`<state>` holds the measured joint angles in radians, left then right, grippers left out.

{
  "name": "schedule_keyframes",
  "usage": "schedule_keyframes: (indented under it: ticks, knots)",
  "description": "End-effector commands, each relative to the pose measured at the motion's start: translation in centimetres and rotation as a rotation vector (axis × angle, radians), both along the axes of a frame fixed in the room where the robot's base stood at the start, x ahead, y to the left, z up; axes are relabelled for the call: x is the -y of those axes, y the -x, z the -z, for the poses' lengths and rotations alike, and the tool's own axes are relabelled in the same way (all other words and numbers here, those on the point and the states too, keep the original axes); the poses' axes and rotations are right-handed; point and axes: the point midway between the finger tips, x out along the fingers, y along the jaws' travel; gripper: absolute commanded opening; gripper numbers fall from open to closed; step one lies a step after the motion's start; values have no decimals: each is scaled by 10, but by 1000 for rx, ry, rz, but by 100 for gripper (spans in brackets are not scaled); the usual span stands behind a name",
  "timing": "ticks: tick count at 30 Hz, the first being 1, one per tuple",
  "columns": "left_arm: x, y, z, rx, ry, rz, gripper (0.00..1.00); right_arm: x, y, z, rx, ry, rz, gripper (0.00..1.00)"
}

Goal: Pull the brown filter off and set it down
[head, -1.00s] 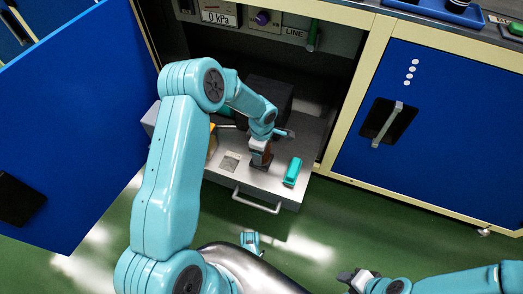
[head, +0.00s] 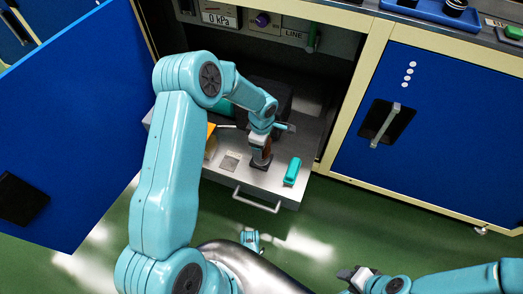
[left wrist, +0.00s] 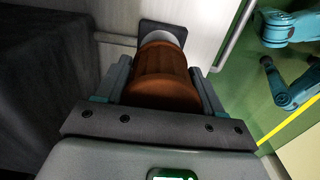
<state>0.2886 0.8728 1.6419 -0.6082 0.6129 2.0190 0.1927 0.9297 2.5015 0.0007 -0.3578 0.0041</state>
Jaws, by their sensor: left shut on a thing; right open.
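The brown filter (left wrist: 160,75) is a ribbed brown cylinder between the fingers of my left gripper (left wrist: 162,92), which is shut on it. In the left wrist view a pale collar (left wrist: 160,38) and a dark mount (left wrist: 165,28) show at its far end. I cannot tell whether the filter is still seated there. My right gripper (head: 351,277) is open and empty over the floor at the bottom.
The grey pulled-out tray (head: 222,178) has a front handle (head: 256,202). A teal block (head: 292,171) stands at its right side, with bare tray nearby. A blue door (head: 70,120) hangs open at left; a closed blue cabinet door (head: 430,130) is at right.

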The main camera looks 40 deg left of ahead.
Motion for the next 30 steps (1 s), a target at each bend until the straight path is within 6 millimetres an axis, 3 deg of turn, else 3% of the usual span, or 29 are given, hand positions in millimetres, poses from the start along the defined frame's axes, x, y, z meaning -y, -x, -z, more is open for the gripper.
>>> schedule_keyframes:
  ticks: [14,30]
  knots:
    - [0,0,-5,1,0,1,13,0,0,-2,0,0,0,43]
    - [0,0,-40,0,0,1,13,0,0,-16,0,0,0,43]
